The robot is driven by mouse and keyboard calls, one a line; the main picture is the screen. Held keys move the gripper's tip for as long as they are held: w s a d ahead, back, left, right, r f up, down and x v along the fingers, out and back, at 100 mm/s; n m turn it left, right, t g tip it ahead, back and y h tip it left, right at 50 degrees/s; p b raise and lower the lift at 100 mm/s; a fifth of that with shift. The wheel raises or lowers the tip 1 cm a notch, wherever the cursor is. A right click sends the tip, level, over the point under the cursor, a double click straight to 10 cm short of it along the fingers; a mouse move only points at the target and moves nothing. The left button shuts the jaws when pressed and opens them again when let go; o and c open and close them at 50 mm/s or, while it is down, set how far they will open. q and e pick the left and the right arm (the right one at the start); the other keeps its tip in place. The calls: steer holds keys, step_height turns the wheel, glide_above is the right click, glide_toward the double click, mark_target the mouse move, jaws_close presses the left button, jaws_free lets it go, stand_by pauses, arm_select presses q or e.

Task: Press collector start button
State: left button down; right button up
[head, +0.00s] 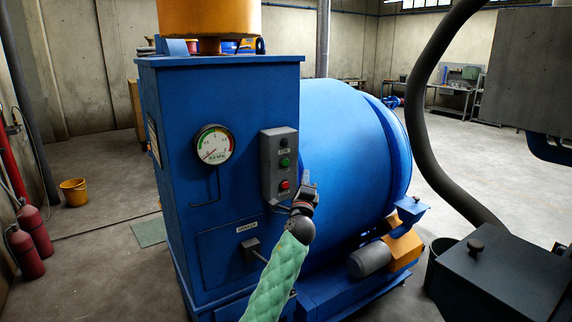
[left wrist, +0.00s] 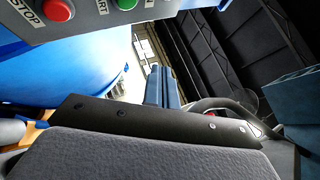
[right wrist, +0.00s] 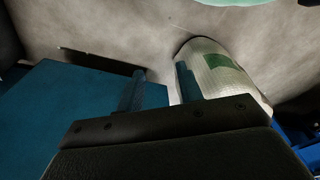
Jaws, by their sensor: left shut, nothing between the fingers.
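The grey control box (head: 280,165) is on the front of the blue collector cabinet (head: 230,250). It has a green start button (head: 285,162) above a red stop button (head: 285,185). My left gripper (head: 306,178) is shut and empty, just right of the box's lower part, near the red button's height. In the left wrist view, the shut fingers (left wrist: 157,72) point up; the red STOP button (left wrist: 57,10) and green START button (left wrist: 125,3) are to their upper left, apart from them. My right gripper (right wrist: 158,68) has its fingers apart and shows only in the right wrist view.
A pressure gauge (head: 214,144) is left of the box. The blue drum (head: 350,150) is behind my left gripper. A dark hose (head: 425,110) and dark box (head: 505,275) are at the right. In the right wrist view, a whitish roll-like object (right wrist: 225,70) is beyond the fingers.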

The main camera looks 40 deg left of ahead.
mark_target(285, 162)
arm_select(q)
steer(key=shift+w+a+b, duration=0.1)
steer(key=shift+w+a, duration=0.45)
steer(key=shift+a, duration=0.8)
steer(key=shift+w+a+b, duration=0.15)
steer(key=shift+w+a, duration=0.45)
steer(key=shift+a, duration=0.8)
steer(key=shift+w+a+b, duration=0.1)
steer(key=shift+w+a, duration=0.45)
steer(key=shift+a, duration=0.8)
arm_select(e)
steer(key=shift+w+a+r, duration=0.1)
steer(key=shift+w+r, duration=0.05)
steer(key=shift+r, duration=0.35)
steer(key=shift+w+a+r, duration=0.1)
steer(key=shift+r, duration=0.4)
steer(key=shift+s+f, duration=0.15)
steer(key=shift+d, duration=0.1)
arm_select(q)
steer(key=shift+a, duration=0.15)
arm_select(e)
steer(key=shift+a, duration=0.25)
arm_select(q)
steer(key=shift+w+a, duration=0.15)
steer(key=shift+a, duration=0.1)
arm_select(e)
steer(key=shift+d, duration=0.15)
